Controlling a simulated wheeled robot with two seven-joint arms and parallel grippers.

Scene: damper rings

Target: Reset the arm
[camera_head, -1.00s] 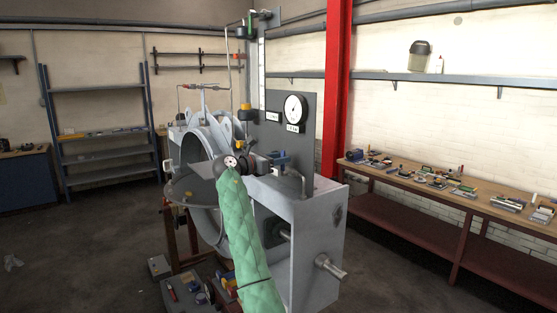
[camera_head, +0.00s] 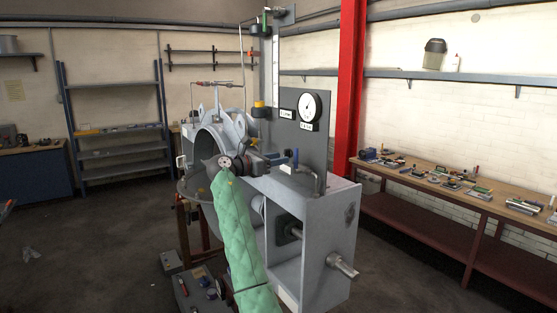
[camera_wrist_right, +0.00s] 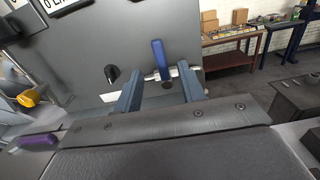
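My right arm, in a green quilted sleeve, rises from the bottom of the head view. Its gripper (camera_head: 274,159) is at the front of the grey machine (camera_head: 335,215), just left of a blue-handled valve (camera_head: 295,157). In the right wrist view, the two fingers of this gripper (camera_wrist_right: 161,92) stand apart with nothing held between them. The blue valve handle (camera_wrist_right: 159,58) shows upright beyond the gap, in front of the grey panel (camera_wrist_right: 150,30). Whether a finger touches the valve cannot be told.
A round grey open housing (camera_head: 212,140) stands close left of my right wrist. A gauge (camera_head: 310,107) is on the panel above. A red post (camera_head: 350,85) and a workbench with tools (camera_head: 455,185) are at right. Open floor (camera_head: 90,235) lies left.

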